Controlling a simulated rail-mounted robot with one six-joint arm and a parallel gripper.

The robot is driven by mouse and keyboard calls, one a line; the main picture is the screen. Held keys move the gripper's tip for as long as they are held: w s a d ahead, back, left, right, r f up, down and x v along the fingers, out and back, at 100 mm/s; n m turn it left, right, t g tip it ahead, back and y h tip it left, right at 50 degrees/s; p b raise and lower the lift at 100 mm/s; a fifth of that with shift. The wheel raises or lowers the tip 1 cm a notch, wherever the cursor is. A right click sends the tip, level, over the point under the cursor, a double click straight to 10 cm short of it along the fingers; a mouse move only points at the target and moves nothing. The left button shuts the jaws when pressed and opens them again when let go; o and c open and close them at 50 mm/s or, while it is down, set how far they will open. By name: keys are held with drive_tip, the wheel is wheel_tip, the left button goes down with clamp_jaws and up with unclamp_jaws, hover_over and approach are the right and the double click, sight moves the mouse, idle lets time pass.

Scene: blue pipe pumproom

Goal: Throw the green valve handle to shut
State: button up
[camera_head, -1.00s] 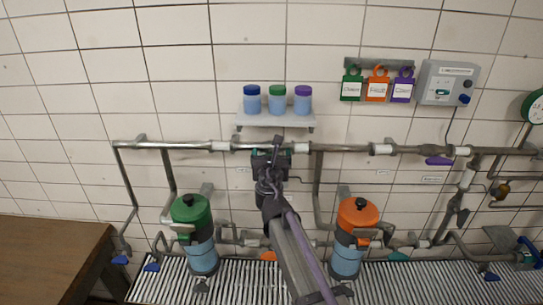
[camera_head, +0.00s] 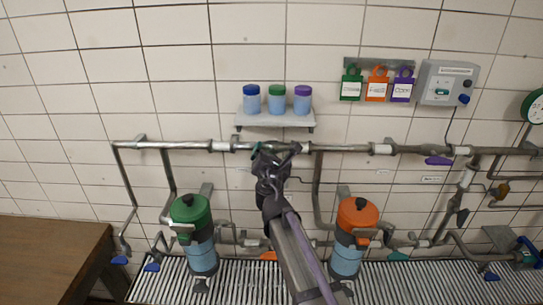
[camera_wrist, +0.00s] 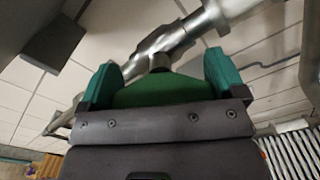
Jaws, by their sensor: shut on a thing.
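The green valve handle (camera_wrist: 160,92) shows in the wrist view as a broad green piece between the teal pads of my gripper (camera_wrist: 164,78). My gripper is shut on it. The handle's near part is hidden behind the gripper body. A metal valve body on the pipe (camera_wrist: 170,40) lies just beyond the handle. In the head view my gripper (camera_head: 275,150) is at the horizontal wall pipe (camera_head: 345,148), below the shelf, and hides most of the handle.
A shelf (camera_head: 275,119) with three capped jars is just above my gripper. A green-topped canister (camera_head: 192,212) and an orange-topped canister (camera_head: 357,215) stand either side of my arm. Tags (camera_head: 377,88) and a control box (camera_head: 446,83) hang at upper right.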

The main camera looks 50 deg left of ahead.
drive_tip(key=m, duration=0.6)
drive_tip(key=shift+d+f, duration=0.1)
drive_tip(key=m, duration=0.6)
drive_tip(key=shift+f+m, duration=0.1)
drive_tip(key=shift+m, duration=0.2)
drive_tip(key=o, duration=0.6)
drive_tip(key=shift+o, duration=0.2)
drive_tip(key=v, duration=1)
drive_tip(key=shift+s+d, duration=0.25)
drive_tip(key=shift+d, duration=0.05)
